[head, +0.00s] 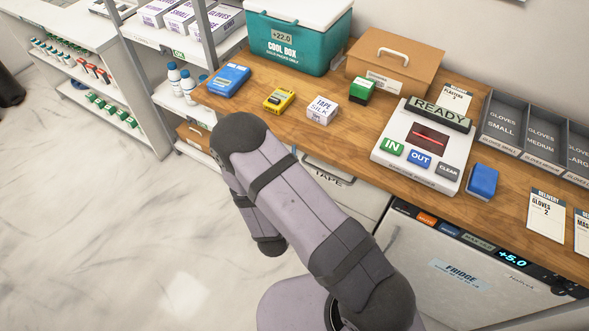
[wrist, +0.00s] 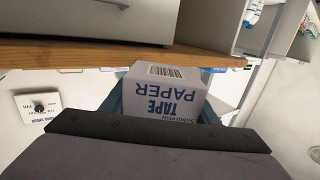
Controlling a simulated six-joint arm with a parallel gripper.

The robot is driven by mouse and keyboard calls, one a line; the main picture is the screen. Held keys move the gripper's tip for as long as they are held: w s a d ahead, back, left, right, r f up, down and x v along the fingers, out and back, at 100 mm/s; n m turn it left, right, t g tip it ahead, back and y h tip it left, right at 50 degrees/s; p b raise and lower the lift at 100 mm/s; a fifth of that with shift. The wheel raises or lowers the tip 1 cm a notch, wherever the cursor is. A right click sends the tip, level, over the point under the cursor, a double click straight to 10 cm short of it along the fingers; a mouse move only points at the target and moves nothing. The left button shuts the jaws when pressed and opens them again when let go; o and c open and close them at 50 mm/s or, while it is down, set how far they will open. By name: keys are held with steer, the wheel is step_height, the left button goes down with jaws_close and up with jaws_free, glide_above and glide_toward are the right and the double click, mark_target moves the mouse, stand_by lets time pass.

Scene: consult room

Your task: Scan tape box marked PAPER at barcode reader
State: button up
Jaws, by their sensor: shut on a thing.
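A white box marked TAPE PAPER (wrist: 168,92) shows in the wrist view, with its lettering upside down and a barcode on the face beyond the lettering. My gripper (wrist: 163,105) is shut on this box, one dark finger on each side. In the head view the box and gripper are hidden behind my arm. The barcode reader (head: 378,152) stands on the wooden counter, with a READY display, a red line in its dark window, and IN, OUT and CLEAR buttons. The held box is apart from the reader.
The cool box (head: 295,45) and a cardboard box (head: 385,66) stand behind. The wooden edge (wrist: 100,53) crosses the wrist view.

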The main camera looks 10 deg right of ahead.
steer(key=w+d+r+m+h+p, duration=0.1)
steer(key=w+d+r+p, duration=0.3)
steer(key=d, duration=0.6)
steer(key=w+d+r+p, duration=0.2)
steer(key=w+d+r, duration=0.1)
steer(key=d+r, duration=0.5)
steer(key=s+d+r+h+p, duration=0.1)
steer(key=s+d+r+p, duration=0.1)
steer(key=d, duration=0.6)
steer(key=s+d+r+m+g+h+p, duration=0.1)
steer(key=s+d+r+p, duration=0.1)
steer(key=d, duration=0.7)
steer(key=s+d+r+m+h+p, duration=0.1)
steer(key=s+d+r+p, duration=0.1)
steer(key=s+d+r, duration=0.2)
steer(key=s+d, duration=0.2)
steer(key=d, duration=0.2)
steer(key=shift+d+g, duration=0.15)
steer(key=shift+g, duration=0.25)
